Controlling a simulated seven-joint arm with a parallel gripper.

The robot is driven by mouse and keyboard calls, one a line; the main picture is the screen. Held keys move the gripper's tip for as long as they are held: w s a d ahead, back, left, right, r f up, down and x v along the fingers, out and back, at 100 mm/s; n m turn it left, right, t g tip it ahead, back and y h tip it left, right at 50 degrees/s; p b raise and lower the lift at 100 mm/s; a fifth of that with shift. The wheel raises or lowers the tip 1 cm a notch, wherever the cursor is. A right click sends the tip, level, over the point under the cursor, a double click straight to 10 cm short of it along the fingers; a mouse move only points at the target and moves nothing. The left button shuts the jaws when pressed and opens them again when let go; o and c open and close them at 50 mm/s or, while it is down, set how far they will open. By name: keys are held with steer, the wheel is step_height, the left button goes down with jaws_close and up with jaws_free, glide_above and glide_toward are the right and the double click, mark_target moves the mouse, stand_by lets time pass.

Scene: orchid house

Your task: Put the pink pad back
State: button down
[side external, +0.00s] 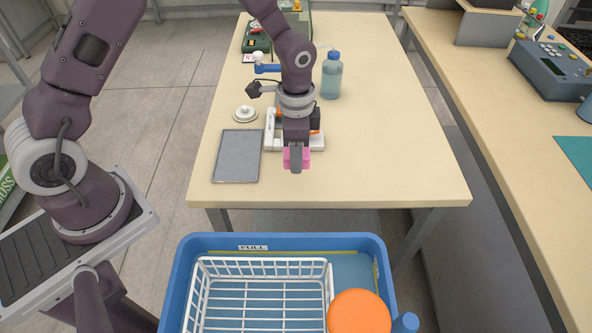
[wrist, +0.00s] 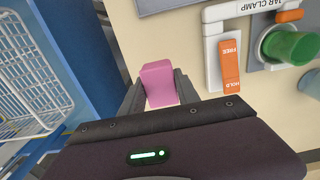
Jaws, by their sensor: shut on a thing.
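The pink pad (wrist: 158,82) is a small block between the fingers of my gripper (wrist: 160,92) in the wrist view. My gripper is shut on it. In the side external view the pad (side external: 304,159) shows at both sides of my gripper (side external: 296,160), in front of the white jar clamp. The jar clamp (wrist: 214,62) has an orange lever (wrist: 230,66) marked FREE and HOLD, and a green round part (wrist: 288,46). In the side view my arm hides much of the clamp (side external: 270,130). Whether the pad touches the table or the clamp I cannot tell.
A grey tray (side external: 238,156) lies left of the clamp, with a white lidded piece (side external: 245,114) behind it. A blue-capped bottle (side external: 332,76) stands behind. A blue tub (side external: 180,285) with a white wire basket (side external: 262,262) and an orange disc (side external: 358,312) is in front. The table's right side (side external: 400,140) is clear.

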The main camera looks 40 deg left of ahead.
mark_target(296, 178)
step_height(296, 178, down, 5)
steer(key=shift+r, duration=0.1)
steer(key=c, duration=0.9)
jaws_free()
steer(key=shift+f, duration=0.2)
steer(key=shift+r, duration=0.1)
step_height(296, 178, up, 12)
steer(key=shift+r, duration=0.2)
